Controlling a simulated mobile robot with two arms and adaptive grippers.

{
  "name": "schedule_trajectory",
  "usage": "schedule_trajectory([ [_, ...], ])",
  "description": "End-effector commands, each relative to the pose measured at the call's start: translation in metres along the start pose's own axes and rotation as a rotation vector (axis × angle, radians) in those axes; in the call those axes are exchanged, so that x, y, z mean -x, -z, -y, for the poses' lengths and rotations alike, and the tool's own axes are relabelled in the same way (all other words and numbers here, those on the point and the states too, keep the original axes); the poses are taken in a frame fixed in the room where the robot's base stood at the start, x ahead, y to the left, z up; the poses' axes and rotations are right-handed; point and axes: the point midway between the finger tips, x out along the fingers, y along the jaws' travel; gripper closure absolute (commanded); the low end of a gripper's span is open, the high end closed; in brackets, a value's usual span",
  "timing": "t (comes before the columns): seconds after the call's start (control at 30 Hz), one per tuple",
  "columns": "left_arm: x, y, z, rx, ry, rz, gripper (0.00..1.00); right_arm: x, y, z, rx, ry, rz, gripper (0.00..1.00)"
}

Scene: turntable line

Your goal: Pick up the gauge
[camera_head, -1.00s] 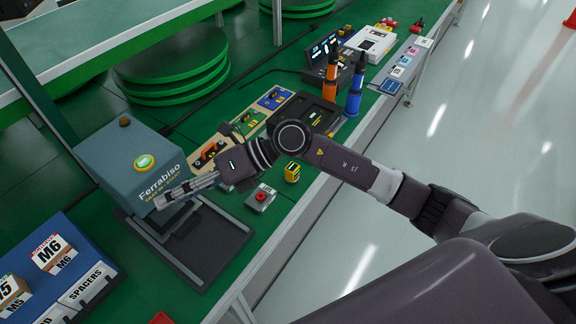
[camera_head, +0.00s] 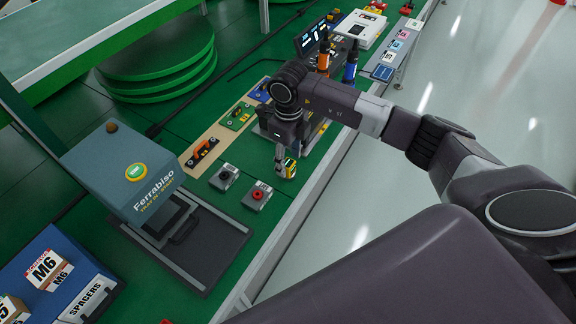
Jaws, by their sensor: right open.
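A small yellow and dark device (camera_head: 291,168), which looks like the gauge, stands on the green bench near its right edge. My right gripper (camera_head: 281,165) points down just beside it, with its fingers at the device's left side. The fingers partly overlap the device, and I cannot tell whether they touch it. The right gripper is open. My left gripper is not in view.
A grey box with a red knob (camera_head: 258,196) and one with a black knob (camera_head: 224,177) sit close to the left. The blue Ferrabiso machine (camera_head: 115,172) stands further left. Orange (camera_head: 323,62) and blue (camera_head: 350,68) bottles stand behind my arm.

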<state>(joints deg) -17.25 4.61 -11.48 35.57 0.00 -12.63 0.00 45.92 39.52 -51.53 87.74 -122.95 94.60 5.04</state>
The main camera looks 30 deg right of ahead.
Motion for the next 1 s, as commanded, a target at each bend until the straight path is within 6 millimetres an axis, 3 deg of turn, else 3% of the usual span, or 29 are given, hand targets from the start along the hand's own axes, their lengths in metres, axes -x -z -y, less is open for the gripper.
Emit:
schedule_trajectory([
  [0.07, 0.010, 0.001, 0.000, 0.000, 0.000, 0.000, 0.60, -0.011, 0.000, -0.002, -0.001, -0.004, -0.004, 0.52],
  [0.2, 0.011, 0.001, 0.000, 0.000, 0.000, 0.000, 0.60, -0.028, 0.000, -0.001, 0.001, -0.003, -0.002, 0.52],
  [0.47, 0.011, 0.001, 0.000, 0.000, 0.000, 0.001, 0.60, -0.033, -0.001, -0.001, 0.001, -0.002, 0.001, 0.52],
  [0.9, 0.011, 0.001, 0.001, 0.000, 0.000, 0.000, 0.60, -0.033, -0.001, 0.000, 0.001, -0.002, 0.001, 0.98],
  [1.0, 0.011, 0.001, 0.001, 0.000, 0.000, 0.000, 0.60, -0.032, -0.001, 0.000, 0.001, -0.002, 0.002, 1.00],
])
